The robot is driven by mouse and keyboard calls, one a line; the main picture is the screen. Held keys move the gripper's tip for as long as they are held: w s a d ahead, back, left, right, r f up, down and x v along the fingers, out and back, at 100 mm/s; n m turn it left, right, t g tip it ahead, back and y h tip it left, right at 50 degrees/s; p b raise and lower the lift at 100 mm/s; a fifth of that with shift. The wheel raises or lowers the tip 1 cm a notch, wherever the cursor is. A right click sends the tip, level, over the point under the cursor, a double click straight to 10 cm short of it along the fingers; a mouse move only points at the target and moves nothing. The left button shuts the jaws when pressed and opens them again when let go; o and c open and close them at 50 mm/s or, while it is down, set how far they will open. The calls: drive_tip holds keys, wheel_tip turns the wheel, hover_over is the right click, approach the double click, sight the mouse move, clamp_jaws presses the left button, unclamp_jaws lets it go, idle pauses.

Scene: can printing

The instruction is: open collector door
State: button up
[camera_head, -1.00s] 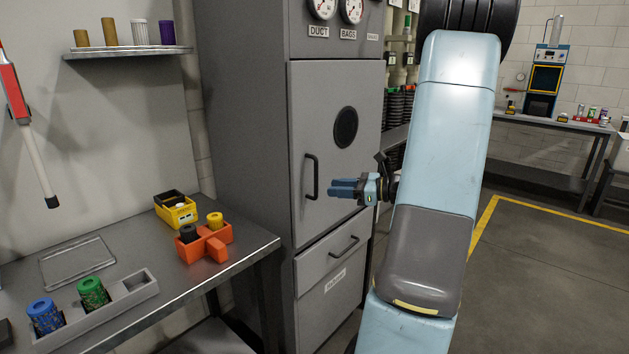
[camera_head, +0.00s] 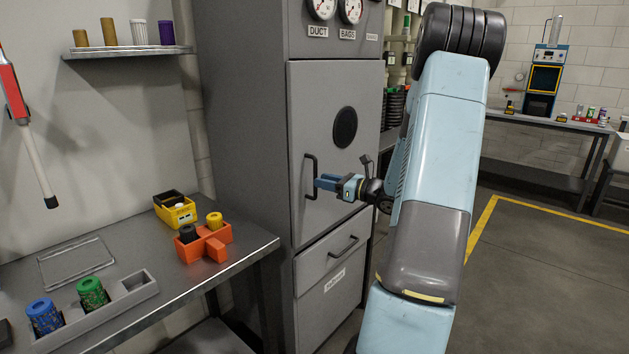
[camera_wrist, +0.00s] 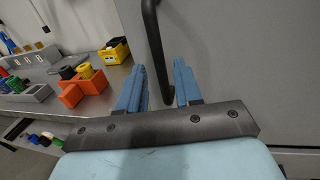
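The collector is a tall grey cabinet. Its upper door (camera_head: 355,100) looks closed and carries a round dark vent and a black vertical bar handle (camera_head: 310,178) on its left side. My gripper (camera_head: 321,181) is at the lower part of this handle in the head view. In the wrist view the blue fingers (camera_wrist: 160,88) are open, with the black handle (camera_wrist: 155,50) running down between them. A gap shows between the handle and the fingers there. Whether either finger touches the handle is not clear.
A drawer (camera_head: 335,255) with its own black handle is below the door. A steel bench (camera_head: 130,250) to the left holds an orange holder (camera_head: 205,243), a yellow box (camera_head: 177,212) and a grey rack with colored rolls. Open floor lies to the right.

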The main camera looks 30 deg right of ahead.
sight(315, 195)
drive_tip(key=shift+x, duration=1.95)
clamp_jaws()
